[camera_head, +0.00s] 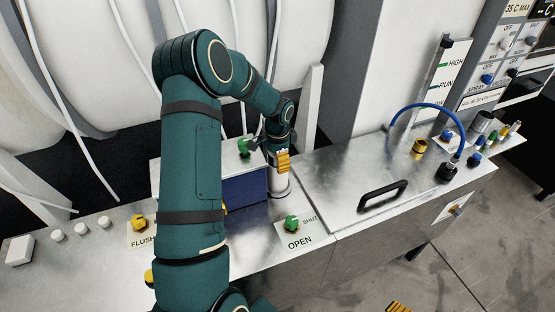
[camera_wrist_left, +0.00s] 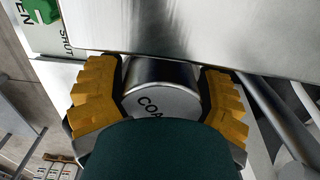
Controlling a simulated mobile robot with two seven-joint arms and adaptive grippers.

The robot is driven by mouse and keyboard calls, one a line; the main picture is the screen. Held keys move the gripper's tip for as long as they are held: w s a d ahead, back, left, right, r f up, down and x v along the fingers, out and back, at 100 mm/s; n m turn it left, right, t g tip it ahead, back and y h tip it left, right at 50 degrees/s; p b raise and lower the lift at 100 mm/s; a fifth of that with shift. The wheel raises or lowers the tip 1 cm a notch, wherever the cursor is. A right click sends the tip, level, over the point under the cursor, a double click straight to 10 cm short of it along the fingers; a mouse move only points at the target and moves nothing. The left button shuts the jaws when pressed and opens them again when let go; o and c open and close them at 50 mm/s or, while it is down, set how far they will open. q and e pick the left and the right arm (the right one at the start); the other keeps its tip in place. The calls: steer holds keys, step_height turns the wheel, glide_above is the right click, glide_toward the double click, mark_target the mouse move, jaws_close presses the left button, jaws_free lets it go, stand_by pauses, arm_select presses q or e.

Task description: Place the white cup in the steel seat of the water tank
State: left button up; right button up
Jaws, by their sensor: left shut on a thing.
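My left gripper (camera_head: 283,160) has yellow ridged fingers, on either side of a short round piece beside the dark blue box. In the left wrist view the fingers (camera_wrist_left: 163,92) are shut on this piece, taken as the cup (camera_wrist_left: 170,103). It has a pale face with the letters "COA" and a shiny side. In the head view its pale lower part (camera_head: 280,184) shows under the fingers, close to the steel tank top (camera_head: 330,190). The steel seat cannot be made out apart from it. A yellow ridged pad (camera_head: 398,307), seemingly of my right gripper, shows at the bottom edge.
The dark blue box (camera_head: 245,189) stands close left of the gripper. Green valves (camera_head: 292,223) (camera_head: 244,147) are nearby. To the right are a black handle (camera_head: 383,194), a brass fitting (camera_head: 418,149) and a blue hose (camera_head: 425,105). White rolls (camera_head: 75,60) stand behind.

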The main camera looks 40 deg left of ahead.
arm_select(q)
steer(key=shift+f, duration=0.2)
steer(key=o, duration=1.1)
steer(key=shift+c, duration=0.2)
